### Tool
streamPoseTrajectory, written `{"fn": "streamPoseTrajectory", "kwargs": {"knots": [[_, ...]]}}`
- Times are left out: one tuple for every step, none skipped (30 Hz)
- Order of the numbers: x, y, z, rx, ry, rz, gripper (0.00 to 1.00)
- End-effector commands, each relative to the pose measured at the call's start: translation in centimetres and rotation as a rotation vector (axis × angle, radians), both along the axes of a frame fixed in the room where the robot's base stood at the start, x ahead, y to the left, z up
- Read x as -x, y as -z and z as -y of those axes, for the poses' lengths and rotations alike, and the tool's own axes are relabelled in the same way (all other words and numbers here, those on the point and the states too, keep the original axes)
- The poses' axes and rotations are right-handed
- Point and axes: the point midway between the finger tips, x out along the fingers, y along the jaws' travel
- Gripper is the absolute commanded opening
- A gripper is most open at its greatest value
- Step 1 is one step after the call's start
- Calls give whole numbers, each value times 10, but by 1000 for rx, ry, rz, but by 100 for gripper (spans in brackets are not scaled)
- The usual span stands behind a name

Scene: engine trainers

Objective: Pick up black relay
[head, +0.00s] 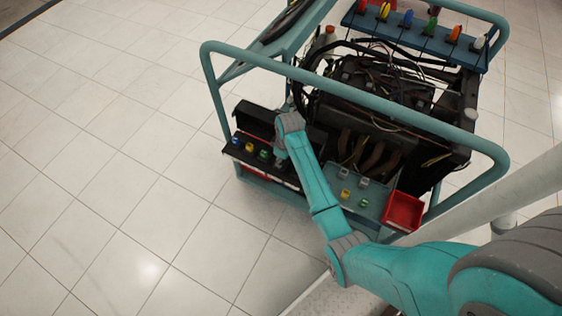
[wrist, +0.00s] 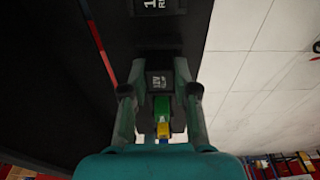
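The black relay (wrist: 160,80) shows in the wrist view as a dark block with white lettering on its top. It sits in the dark relay box, in line with a green relay (wrist: 161,104) and a yellow relay (wrist: 162,130). My gripper (wrist: 158,92) is open, with one finger on each side of the black relay; I cannot tell whether they touch it. In the head view my gripper (head: 281,156) is over the right part of the black relay box (head: 256,117), and the black relay is hidden or too small to make out.
Blue (head: 236,140), yellow (head: 249,147) and green (head: 264,154) relays stand left of my gripper. A red tray (head: 402,211) is at the right on the trainer. Open tiled floor lies left.

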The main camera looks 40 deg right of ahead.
Motion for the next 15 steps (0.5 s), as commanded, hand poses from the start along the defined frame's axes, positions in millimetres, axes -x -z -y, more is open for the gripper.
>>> {"fn": "streamPoseTrajectory", "kwargs": {"knots": [[0,0,0,0,0,0,6],[0,0,0,0,0,0,0],[0,0,0,0,0,0,0],[0,0,0,0,0,0,0],[0,0,0,0,0,0,0],[0,0,0,0,0,0,0],[0,0,0,0,0,0,0],[0,0,0,0,0,0,0],[0,0,0,0,0,0,0],[0,0,0,0,0,0,0],[0,-1,0,0,0,0,0],[0,-3,0,0,0,1,0],[0,-5,0,1,0,1,0],[-1,-8,0,0,0,2,0],[-1,-13,0,1,0,3,0]]}}
